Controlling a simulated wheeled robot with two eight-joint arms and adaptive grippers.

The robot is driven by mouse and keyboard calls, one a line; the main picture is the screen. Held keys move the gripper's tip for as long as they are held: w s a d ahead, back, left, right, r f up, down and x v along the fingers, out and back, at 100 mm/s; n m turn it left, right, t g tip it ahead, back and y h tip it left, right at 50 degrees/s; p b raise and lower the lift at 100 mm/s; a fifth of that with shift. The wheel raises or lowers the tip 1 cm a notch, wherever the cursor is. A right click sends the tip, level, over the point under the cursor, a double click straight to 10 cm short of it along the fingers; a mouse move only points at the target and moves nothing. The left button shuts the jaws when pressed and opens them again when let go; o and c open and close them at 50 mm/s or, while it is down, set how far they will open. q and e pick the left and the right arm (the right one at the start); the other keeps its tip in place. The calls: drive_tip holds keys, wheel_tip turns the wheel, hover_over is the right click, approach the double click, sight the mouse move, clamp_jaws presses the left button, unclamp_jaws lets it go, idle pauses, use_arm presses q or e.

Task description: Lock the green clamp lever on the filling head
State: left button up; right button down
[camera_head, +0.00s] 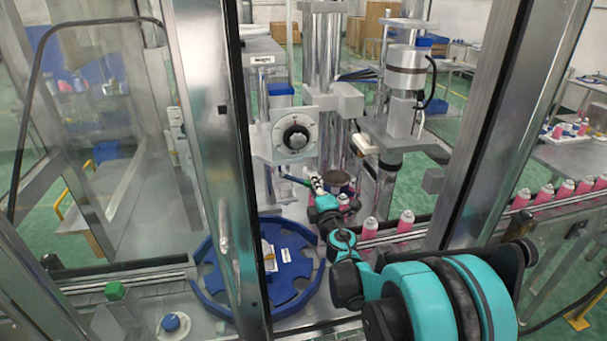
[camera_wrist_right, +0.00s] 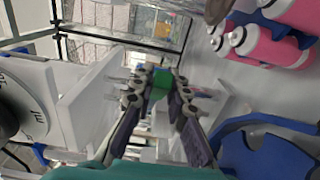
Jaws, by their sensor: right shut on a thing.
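The green clamp lever (camera_wrist_right: 161,84) shows in the right wrist view as a small green block between my right gripper's fingertips. My right gripper (camera_wrist_right: 160,88) is shut on it, one finger on each side. In the head view my right gripper (camera_head: 318,186) reaches in from the lower right, just below the filling head's white box with the round dial (camera_head: 293,136). The lever is mostly hidden there by the fingers, and I cannot tell its exact angle. My left gripper is in neither view.
A blue star wheel (camera_head: 212,285) lies below the gripper. Pink cans (camera_head: 404,222) stand along the conveyor on the right, and some show close in the wrist view (camera_wrist_right: 270,44). Metal frame posts (camera_head: 215,150) stand left and right of the opening. A green button (camera_head: 115,291) is at lower left.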

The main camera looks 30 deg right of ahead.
sight(305, 185)
drive_tip(key=shift+s+a, duration=0.1)
drive_tip(key=shift+a, duration=0.15)
drive_tip(key=shift+s+a, duration=0.3)
drive_tip(key=shift+a, duration=0.3)
drive_tip(key=shift+s+a, duration=0.25)
drive_tip(key=shift+a, duration=0.35)
drive_tip(key=shift+s+a, duration=0.15)
drive_tip(key=shift+a, duration=1.2)
drive_tip(key=shift+a, duration=1.2)
